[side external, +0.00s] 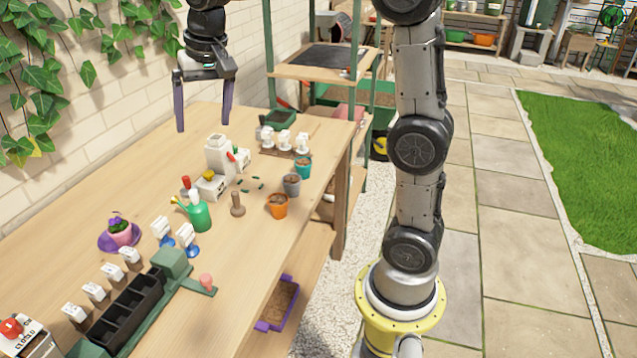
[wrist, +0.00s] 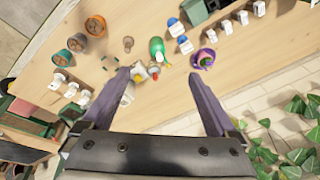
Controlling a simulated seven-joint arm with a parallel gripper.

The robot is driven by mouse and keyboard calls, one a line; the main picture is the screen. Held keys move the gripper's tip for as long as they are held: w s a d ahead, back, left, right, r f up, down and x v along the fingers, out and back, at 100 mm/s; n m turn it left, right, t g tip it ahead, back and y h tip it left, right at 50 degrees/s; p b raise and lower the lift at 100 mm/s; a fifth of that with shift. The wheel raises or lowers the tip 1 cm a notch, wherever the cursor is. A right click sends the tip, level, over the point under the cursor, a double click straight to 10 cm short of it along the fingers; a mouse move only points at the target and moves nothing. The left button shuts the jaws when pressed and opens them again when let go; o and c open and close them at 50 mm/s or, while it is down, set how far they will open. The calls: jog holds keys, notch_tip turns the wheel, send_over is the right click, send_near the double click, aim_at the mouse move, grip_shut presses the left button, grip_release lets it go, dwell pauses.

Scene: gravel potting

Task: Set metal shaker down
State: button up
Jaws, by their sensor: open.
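My gripper (side external: 202,127) is high above the back of the wooden table, its two purple fingers spread wide with nothing between them. In the wrist view my gripper (wrist: 157,74) also shows wide apart over the tabletop. I cannot pick out a metal shaker for certain in either view. Below the fingers stands a white block-like device (side external: 219,155) with a red lever. A low white piece with a yellow knob (side external: 209,177) sits in front of it. In the wrist view, this cluster lies beside the left fingertip and is partly hidden by it.
A green watering can (side external: 199,215), a wooden pestle-like piece (side external: 237,206) and an orange pot (side external: 277,206) stand nearby. A black tray (side external: 127,312) is at the front. The table's back left (side external: 120,150) is clear.

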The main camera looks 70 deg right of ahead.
jog(key=s+a+n+t, duration=0.1)
jog(key=s+a+n, duration=0.2)
jog(key=s, duration=1.1)
jog(key=shift+s+a+f+n, duration=0.2)
jog(key=shift+a+f+n, duration=0.2)
jog(key=shift+n, duration=0.3)
jog(key=s+f+n, duration=0.1)
jog(key=s+f, duration=0.1)
jog(key=s, duration=0.1)
jog(key=s+a+f+n+t, duration=0.1)
jog(key=s, duration=0.2)
jog(key=s+f+n, duration=0.1)
jog(key=s+f, duration=0.1)
jog(key=s, duration=0.1)
jog(key=shift+s+a+f+t, duration=0.2)
jog(key=shift+f+t, duration=0.1)
jog(key=shift+c, duration=0.7)
jog(key=shift+s+f, duration=0.15)
jog(key=c, duration=0.3)
jog(key=shift+c, duration=0.2)
